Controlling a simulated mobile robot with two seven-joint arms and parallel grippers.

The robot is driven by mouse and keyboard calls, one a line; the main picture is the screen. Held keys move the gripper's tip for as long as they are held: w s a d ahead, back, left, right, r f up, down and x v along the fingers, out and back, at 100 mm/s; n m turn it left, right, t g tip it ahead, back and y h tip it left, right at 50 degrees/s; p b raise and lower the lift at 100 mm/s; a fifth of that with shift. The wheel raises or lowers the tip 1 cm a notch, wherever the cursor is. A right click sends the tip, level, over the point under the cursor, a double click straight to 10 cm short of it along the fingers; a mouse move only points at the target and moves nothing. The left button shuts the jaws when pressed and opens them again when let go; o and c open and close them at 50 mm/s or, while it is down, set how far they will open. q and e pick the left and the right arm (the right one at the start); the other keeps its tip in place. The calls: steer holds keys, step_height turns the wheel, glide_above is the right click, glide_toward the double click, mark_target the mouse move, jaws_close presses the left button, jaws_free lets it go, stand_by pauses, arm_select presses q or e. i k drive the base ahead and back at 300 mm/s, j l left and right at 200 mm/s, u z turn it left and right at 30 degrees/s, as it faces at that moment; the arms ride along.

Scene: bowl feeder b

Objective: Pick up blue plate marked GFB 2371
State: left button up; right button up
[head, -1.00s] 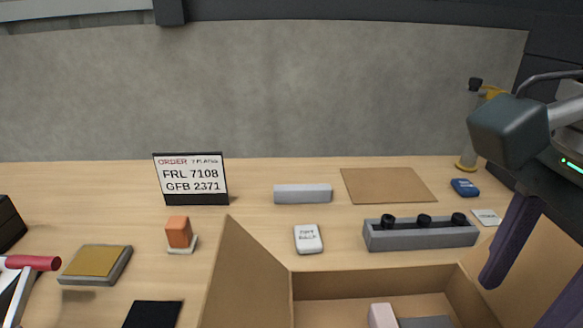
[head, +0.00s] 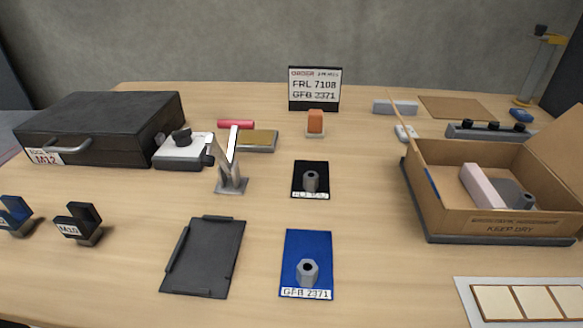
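The blue plate (head: 307,248) marked GFB 2371 lies flat on the table at the front centre of the head view. A grey hexagonal piece with a dark hole (head: 307,272) stands on it, just above its label. The order sign (head: 314,90) at the back reads FRL 7108 and GFB 2371, with a line through GFB 2371. Neither of my grippers is in view.
A black plate (head: 310,171) with a similar hex piece lies behind the blue one. A dark tray (head: 203,262) lies to its left. An open cardboard box (head: 460,225) stands at right. A white panel (head: 466,299) is front right. A black case (head: 95,113) is back left.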

mark_target(307, 268)
steer(key=i+j+z, duration=0.15)
steer(key=j+z, duration=0.25)
steer(key=i+j+z, duration=0.1)
steer(key=j+z, duration=0.35)
steer(key=j, duration=0.15)
steer(key=j+z, duration=0.4)
steer(key=j, duration=0.1)
